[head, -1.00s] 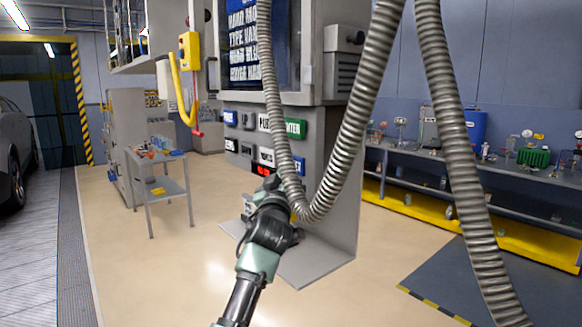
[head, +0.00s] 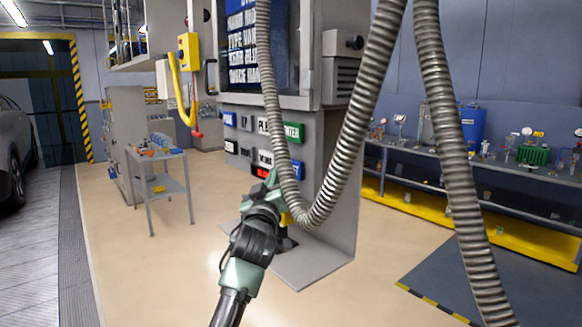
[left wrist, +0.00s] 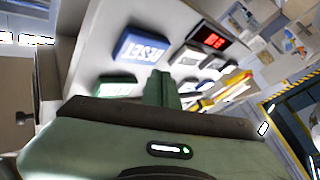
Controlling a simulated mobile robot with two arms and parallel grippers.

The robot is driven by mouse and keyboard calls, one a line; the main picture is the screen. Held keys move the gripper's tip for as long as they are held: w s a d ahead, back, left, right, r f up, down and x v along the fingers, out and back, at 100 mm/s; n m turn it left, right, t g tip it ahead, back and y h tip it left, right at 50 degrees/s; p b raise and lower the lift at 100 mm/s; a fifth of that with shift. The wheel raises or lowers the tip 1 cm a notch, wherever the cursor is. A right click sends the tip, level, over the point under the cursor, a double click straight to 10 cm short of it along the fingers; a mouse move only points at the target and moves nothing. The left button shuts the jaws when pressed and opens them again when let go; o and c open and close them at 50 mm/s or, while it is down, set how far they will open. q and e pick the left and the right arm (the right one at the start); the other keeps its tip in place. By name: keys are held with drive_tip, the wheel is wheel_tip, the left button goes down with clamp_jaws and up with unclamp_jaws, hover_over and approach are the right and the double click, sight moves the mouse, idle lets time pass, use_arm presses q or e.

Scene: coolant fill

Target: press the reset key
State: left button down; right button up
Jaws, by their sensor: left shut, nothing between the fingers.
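The reset key is a blue block with white letters on the grey cabinet's key panel. In the left wrist view the reset key (left wrist: 142,47) shows up close, up and left of my fingertips. In the head view the reset key (head: 298,169) is at the panel's lower right, partly behind a hose. My left gripper (head: 272,179) is shut and empty, pointing up at the panel's lower part. In the left wrist view my left gripper (left wrist: 161,85) shows its closed fingers, apart from the reset key in the picture. My right gripper is not in view.
A ribbed metal hose (head: 345,150) hangs close to the right of my left gripper. A green key (head: 293,132) sits above the reset key, and a red display (head: 262,172) is to its left. A grey cart (head: 160,185) stands at the left; the floor between is clear.

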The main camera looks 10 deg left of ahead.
use_arm(q)
drive_tip(key=s+a+p, duration=0.1)
drive_tip(key=s+a, duration=0.1)
drive_tip(key=shift+s, duration=0.35)
idle(0.4)
